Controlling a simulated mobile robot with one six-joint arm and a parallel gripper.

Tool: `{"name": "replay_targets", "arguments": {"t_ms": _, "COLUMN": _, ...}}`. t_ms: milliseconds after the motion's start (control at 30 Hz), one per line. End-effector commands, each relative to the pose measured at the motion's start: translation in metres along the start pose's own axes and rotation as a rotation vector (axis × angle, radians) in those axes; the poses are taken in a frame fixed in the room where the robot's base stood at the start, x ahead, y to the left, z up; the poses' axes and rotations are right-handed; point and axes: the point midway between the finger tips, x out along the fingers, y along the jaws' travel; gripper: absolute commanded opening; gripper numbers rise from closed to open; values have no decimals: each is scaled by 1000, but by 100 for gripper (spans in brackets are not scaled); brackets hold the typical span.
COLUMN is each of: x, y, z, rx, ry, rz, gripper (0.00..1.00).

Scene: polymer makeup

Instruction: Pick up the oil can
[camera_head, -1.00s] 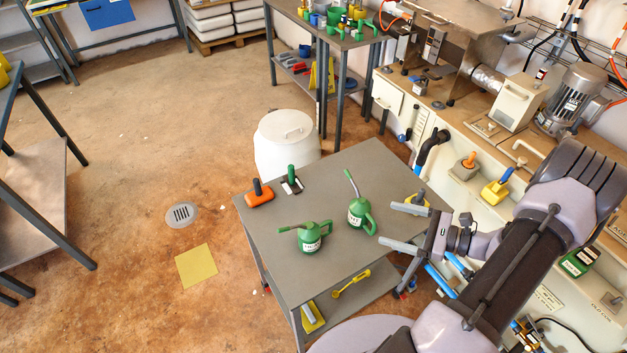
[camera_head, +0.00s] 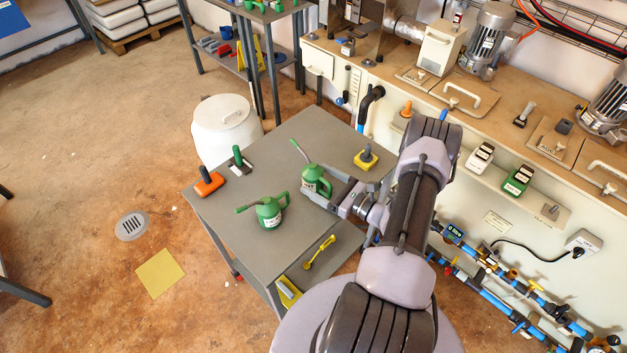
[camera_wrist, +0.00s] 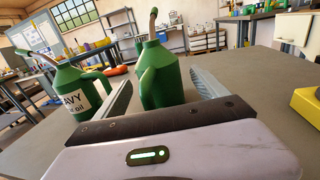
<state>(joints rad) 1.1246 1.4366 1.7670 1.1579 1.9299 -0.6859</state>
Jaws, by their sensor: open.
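Two green oil cans with long spouts stand upright on a grey table (camera_head: 230,215). The right can (camera_head: 314,175) is between the fingers of my gripper (camera_head: 317,184); in the wrist view this can (camera_wrist: 163,78) shows its handle side towards me, with a finger on each side. My gripper is open, and I cannot tell whether either finger touches the can. The left can (camera_head: 269,211) stands apart from the gripper, its spout towards the left; in the wrist view it (camera_wrist: 72,90) shows a white label reading "AVY" and "oil".
An orange tool (camera_head: 209,184) and a green-handled tool (camera_head: 240,160) lie at the table's far left. A yellow block with a dark knob (camera_head: 366,158) stands right of the gripper. A white bin (camera_head: 226,130) stands behind the table. The counter (camera_head: 440,90) runs along the right.

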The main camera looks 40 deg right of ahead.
Motion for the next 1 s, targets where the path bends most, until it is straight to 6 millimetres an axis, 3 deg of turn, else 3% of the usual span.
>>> {"name": "replay_targets", "arguments": {"t_ms": 133, "x": 24, "y": 0, "z": -2, "rx": -1, "ry": 0, "rz": 3, "gripper": 83}}
{"name": "replay_targets", "arguments": {"t_ms": 367, "x": 27, "y": 0, "z": 0, "rx": 0, "ry": 0, "rz": 1, "gripper": 83}}
{"name": "replay_targets", "arguments": {"t_ms": 800, "x": 26, "y": -1, "z": 0, "rx": 0, "ry": 0, "rz": 1, "gripper": 0}}
{"name": "replay_targets", "arguments": {"t_ms": 1000, "x": 26, "y": -1, "z": 0, "rx": 0, "ry": 0, "rz": 1, "gripper": 0}}
